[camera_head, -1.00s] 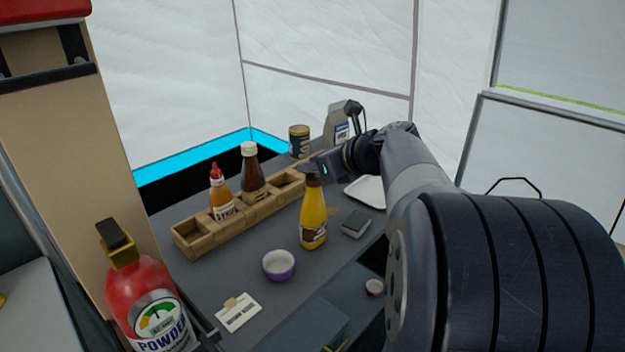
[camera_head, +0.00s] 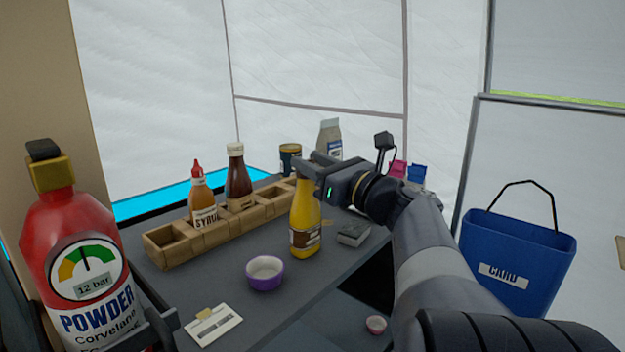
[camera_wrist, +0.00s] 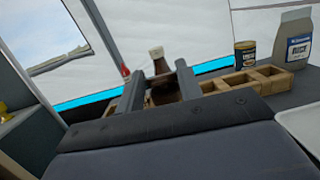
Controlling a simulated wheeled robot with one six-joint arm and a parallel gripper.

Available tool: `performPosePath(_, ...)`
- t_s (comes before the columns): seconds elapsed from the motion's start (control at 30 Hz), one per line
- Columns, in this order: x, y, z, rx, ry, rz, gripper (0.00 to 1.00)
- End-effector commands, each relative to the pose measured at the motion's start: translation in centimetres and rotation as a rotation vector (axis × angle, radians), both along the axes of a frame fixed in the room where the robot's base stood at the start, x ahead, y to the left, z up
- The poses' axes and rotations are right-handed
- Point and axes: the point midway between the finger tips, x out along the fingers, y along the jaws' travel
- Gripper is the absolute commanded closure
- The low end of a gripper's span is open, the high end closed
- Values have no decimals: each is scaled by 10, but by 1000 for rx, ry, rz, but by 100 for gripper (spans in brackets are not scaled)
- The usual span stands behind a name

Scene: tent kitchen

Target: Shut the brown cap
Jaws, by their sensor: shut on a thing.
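A yellow squeeze bottle (camera_head: 306,222) with a brown and white label stands upright on the grey worktop (camera_head: 250,330). My gripper (camera_head: 312,168) is at the top of this bottle, closed around its brown cap, which the fingers mostly hide in the head view. In the wrist view a brown piece of the cap (camera_wrist: 166,92) shows between the two fingers of my gripper (camera_wrist: 160,84). Whether the cap is fully closed cannot be told.
A wooden rack (camera_head: 220,230) behind holds a syrup bottle (camera_head: 203,200) and a dark sauce bottle (camera_head: 238,180). A purple bowl (camera_head: 265,276), a card (camera_head: 213,325) and a grey box (camera_head: 353,234) lie near the bottle. A red extinguisher (camera_head: 75,240) stands left; a blue bin (camera_head: 518,250) hangs right.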

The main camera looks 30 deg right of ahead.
Motion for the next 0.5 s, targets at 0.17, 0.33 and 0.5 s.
performPosePath(0.17,0,0,-6,15,-37,1,88)
performPosePath(0.33,0,0,-5,21,-53,1,88)
performPosePath(0.5,0,0,-5,22,-56,0,88)
